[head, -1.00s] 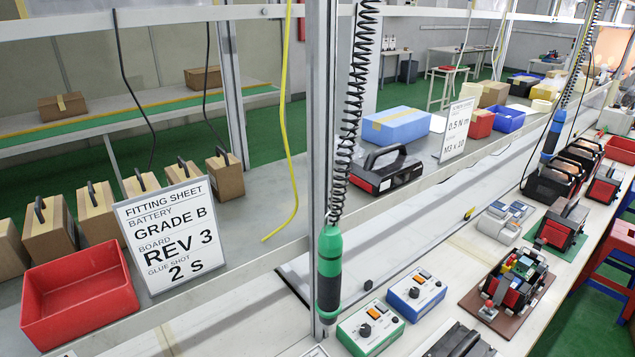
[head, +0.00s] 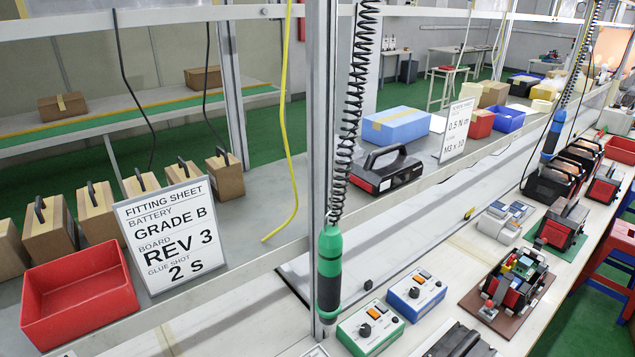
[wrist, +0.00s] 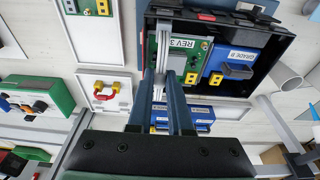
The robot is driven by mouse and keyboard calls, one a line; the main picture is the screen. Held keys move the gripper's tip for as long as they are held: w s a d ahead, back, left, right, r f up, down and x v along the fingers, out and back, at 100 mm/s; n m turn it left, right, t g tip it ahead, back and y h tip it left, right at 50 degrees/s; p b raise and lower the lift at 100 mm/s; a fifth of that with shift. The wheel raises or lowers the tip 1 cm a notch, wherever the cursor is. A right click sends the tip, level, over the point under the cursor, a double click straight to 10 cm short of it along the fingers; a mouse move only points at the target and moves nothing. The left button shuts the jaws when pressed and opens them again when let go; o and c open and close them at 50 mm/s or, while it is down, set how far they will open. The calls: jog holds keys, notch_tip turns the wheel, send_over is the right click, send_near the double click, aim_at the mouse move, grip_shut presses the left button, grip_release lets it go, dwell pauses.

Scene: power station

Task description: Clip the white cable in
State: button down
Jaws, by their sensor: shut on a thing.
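In the wrist view, my gripper (wrist: 160,80) points into an open black case (wrist: 273,60), its two blue fingers close together. A pale, whitish cable (wrist: 162,38) runs up from between the fingers along the left part of the case. My gripper is shut on this cable. A green board (wrist: 191,50) marked REV 3 lies in the case just right of the cable. A blue battery (wrist: 226,68) marked GRADE B sits to the board's right. The fingers hide the cable's lower part, and I cannot tell whether it is seated. The gripper does not show in the head view.
In the head view, a fitting sheet (head: 172,235) stands beside a red bin (head: 78,297). A green-black screwdriver (head: 330,272) hangs before the post.

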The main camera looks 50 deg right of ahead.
jog(key=shift+f, duration=0.15)
dwell(0.8)
jog(key=shift+c, duration=1.8)
grip_release()
notch_tip(320, 180, up, 7)
jog(key=p, duration=0.7)
